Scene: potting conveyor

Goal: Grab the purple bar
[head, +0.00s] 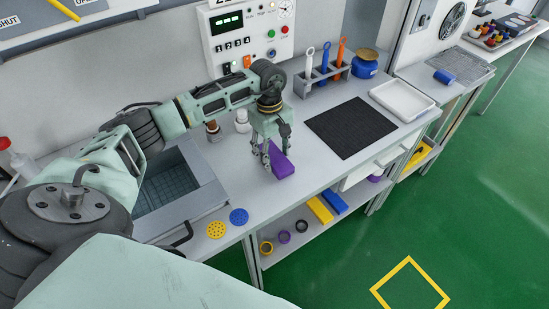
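The purple bar (284,166) lies on the grey workbench, with its near end showing and its far part partly hidden by my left gripper. My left gripper (275,155) points down at the bar. Its fingers stand apart, one at the bar's left side and one toward its right side. I cannot tell whether they touch or press on the bar. The bar looks to rest on the bench top. My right gripper is not in view.
A black mat (351,128) lies right of the bar, with a white tray (402,100) beyond. A tool rack (322,80) stands behind. A sunken basin (166,190) is at left; yellow (216,230) and blue (239,216) discs lie near the front edge.

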